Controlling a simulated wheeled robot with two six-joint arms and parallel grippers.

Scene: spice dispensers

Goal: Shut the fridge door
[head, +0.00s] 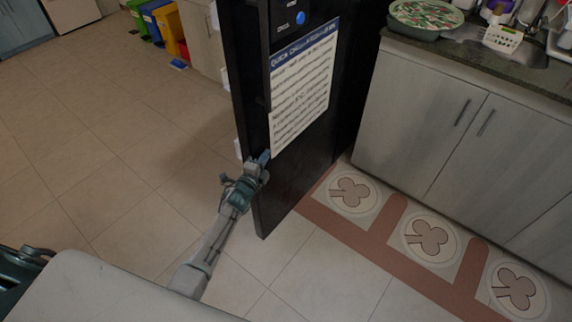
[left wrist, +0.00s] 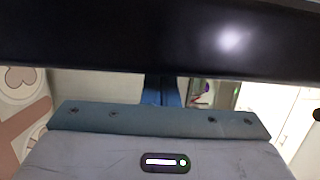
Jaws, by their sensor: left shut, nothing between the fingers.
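The black fridge door (head: 262,185) stands open in the middle of the head view, with a printed sheet (head: 302,88) on its broad face and its narrow free edge towards me. White parts of its inner side show along its left. My left gripper (head: 264,157) is shut and empty at the door's lower part, close against its edge; I cannot tell whether it touches. In the left wrist view the black door (left wrist: 100,40) spans the top, and the shut blue fingers (left wrist: 162,91) reach up to it. My right gripper is not in view.
Grey cabinets (head: 420,120) with a counter and sink stand at the right. A patterned mat (head: 395,245) lies before them. Coloured bins (head: 165,25) stand at the back. The tiled floor (head: 120,130) on the left is clear.

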